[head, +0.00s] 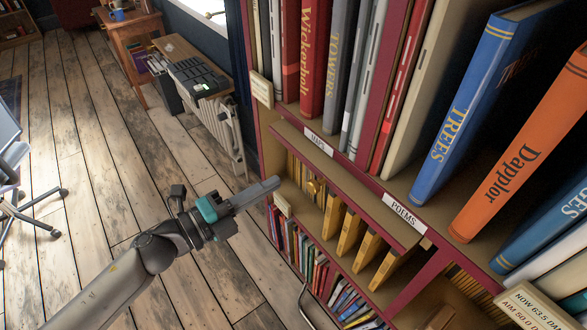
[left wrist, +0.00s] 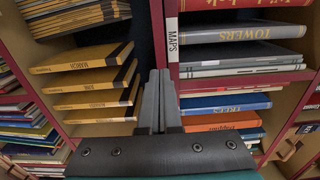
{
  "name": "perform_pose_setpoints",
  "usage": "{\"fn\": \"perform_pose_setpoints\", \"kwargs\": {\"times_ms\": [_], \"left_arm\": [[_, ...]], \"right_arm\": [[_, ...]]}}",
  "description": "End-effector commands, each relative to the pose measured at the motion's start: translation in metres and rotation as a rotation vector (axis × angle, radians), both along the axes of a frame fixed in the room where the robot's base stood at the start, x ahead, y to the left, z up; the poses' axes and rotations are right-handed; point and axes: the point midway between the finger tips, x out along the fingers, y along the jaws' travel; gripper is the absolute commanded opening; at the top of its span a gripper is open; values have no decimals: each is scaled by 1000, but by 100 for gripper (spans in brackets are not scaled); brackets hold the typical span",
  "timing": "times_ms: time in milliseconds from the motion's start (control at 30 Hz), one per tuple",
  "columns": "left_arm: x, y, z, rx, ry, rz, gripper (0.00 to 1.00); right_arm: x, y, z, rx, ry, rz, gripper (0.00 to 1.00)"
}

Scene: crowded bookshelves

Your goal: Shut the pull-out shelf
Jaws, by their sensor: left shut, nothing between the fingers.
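The pull-out shelf (head: 352,178) is a tan board with a dark red front edge, running below the upper row of books in the head view. It seems to stick out a little from the bookcase; how far is hard to tell. My left gripper (head: 276,183) is shut and empty, with its fingertips near the left end of the shelf, just below its edge. Whether they touch is unclear. In the left wrist view, the closed fingers (left wrist: 159,80) point toward a red shelf edge beside the MAPS label (left wrist: 172,38). My right gripper is not in view.
Yellow volumes (head: 350,232) stand below. A radiator (head: 222,125) and desk (head: 140,35) are behind; wooden floor (head: 90,130) is open at left.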

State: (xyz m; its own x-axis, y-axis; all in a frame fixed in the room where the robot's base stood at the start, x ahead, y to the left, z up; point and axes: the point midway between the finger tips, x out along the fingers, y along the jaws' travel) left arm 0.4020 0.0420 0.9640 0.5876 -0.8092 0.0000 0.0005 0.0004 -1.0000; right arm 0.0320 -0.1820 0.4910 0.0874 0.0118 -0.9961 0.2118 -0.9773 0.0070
Motion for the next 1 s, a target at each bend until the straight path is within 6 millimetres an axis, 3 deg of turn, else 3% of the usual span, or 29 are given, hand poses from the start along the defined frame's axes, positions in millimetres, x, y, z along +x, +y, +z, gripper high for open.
{"fn": "perform_pose_setpoints", "kwargs": {"times_ms": [333, 867, 1000], "left_arm": [[31, -42, 1, -2, -1, 0, 0], [38, -52, 0, -1, 1, 0, 0], [47, -63, 1, -4, 0, 1, 0]], "right_arm": [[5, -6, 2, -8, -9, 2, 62], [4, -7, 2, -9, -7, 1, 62], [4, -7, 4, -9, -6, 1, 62]]}}
